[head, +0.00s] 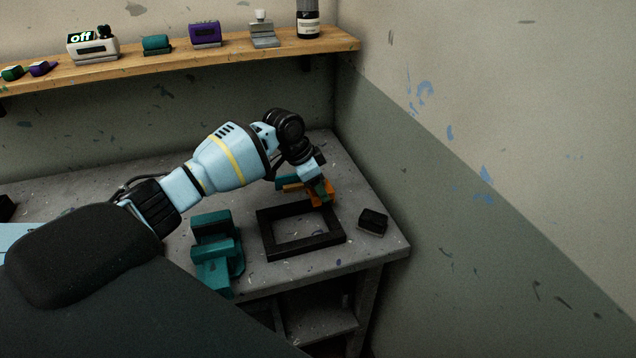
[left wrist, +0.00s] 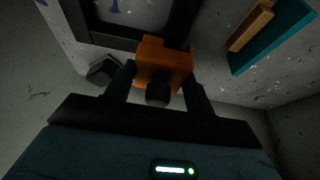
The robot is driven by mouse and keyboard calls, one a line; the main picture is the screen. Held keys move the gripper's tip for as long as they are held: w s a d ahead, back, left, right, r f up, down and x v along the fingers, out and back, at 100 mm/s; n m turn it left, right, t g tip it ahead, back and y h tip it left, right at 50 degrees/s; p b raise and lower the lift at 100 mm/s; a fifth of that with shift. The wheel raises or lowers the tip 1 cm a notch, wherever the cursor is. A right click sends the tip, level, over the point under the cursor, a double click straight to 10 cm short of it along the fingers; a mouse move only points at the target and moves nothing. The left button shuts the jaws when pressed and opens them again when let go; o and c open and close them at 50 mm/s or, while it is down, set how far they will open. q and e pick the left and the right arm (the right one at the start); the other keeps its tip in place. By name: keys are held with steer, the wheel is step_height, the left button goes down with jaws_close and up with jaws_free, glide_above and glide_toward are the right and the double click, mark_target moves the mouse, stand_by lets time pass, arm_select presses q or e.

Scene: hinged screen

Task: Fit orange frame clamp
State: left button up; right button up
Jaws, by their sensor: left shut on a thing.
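The orange frame clamp (head: 322,194) is at the far right corner of the black frame (head: 302,247), which lies flat on the grey bench. My left gripper (head: 322,190) is shut on the clamp. In the left wrist view the clamp (left wrist: 163,64) sits between the two fingers (left wrist: 158,90), with a dark round knob towards me. The black frame (left wrist: 118,38) shows just beyond the clamp. I cannot tell whether the clamp is seated on the frame or only touching it. My right gripper is not in view.
A teal vise (head: 215,250) stands left of the frame, and a small black block (head: 373,221) lies to its right. A teal piece with an orange-brown strip (left wrist: 272,36) lies close to the gripper. A shelf (head: 180,68) with several items runs along the back wall.

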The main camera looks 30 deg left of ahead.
arm_select(q)
steer(key=shift+f+b, duration=0.3)
steer(key=shift+f, duration=1.25)
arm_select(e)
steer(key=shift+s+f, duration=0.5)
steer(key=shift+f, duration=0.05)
arm_select(q)
steer(key=o, duration=1.1)
steer(key=shift+c, duration=0.2)
steer(key=shift+r+p, duration=0.5)
steer(key=shift+r, duration=3.05)
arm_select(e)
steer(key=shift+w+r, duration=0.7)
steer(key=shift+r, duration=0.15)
